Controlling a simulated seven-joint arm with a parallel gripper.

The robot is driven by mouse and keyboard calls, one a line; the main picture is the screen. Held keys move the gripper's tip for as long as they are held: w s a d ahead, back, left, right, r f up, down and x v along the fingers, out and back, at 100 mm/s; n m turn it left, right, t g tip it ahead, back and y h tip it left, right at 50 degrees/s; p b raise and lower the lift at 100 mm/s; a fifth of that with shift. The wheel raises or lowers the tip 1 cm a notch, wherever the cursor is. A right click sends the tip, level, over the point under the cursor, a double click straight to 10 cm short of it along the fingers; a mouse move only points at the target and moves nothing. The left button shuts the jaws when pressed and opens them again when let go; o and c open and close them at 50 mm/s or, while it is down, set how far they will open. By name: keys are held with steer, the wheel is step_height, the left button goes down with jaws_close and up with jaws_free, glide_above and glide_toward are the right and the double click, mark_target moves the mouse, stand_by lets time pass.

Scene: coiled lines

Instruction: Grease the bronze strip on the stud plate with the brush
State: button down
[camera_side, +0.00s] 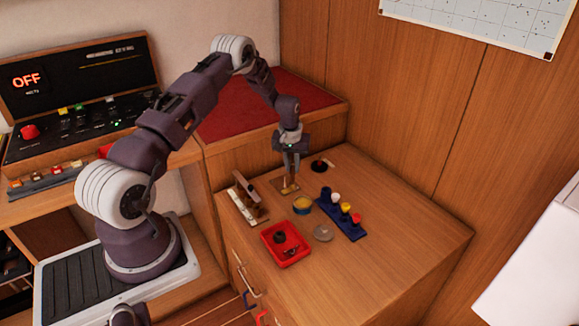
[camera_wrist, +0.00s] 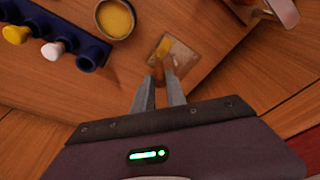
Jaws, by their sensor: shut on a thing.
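My gripper (camera_side: 291,168) points down over the stud plate (camera_side: 280,187) and is shut on a thin brownish thing, which I take to be the brush. It is small, and the fingers partly hide it. In the wrist view my gripper (camera_wrist: 161,80) has its fingertips close to the near edge of the stud plate (camera_wrist: 184,56). The bronze strip (camera_wrist: 163,47) shows as a yellow-brown band on the plate's left part. I cannot tell whether the bristles touch it. An open round tin of yellow grease (camera_side: 303,205) stands beside the plate; it also shows in the wrist view (camera_wrist: 115,18).
A blue rack (camera_side: 342,217) with coloured plugs stands right of the tin. A red tray (camera_side: 285,244) and a grey disc (camera_side: 323,233) lie in front. A wooden block with a pale strip (camera_side: 246,203) lies left. A black round thing (camera_side: 322,165) lies behind. The table's right side is clear.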

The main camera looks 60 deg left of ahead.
stand_by(0.3)
steer(key=shift+s, duration=0.6)
steer(key=shift+s+f, duration=0.15)
steer(key=shift+s, duration=0.65)
steer(key=shift+s, duration=0.1)
steer(key=shift+s, duration=0.6)
steer(key=shift+w, duration=0.15)
steer(key=shift+w+r, duration=0.2)
steer(key=shift+w, duration=0.45)
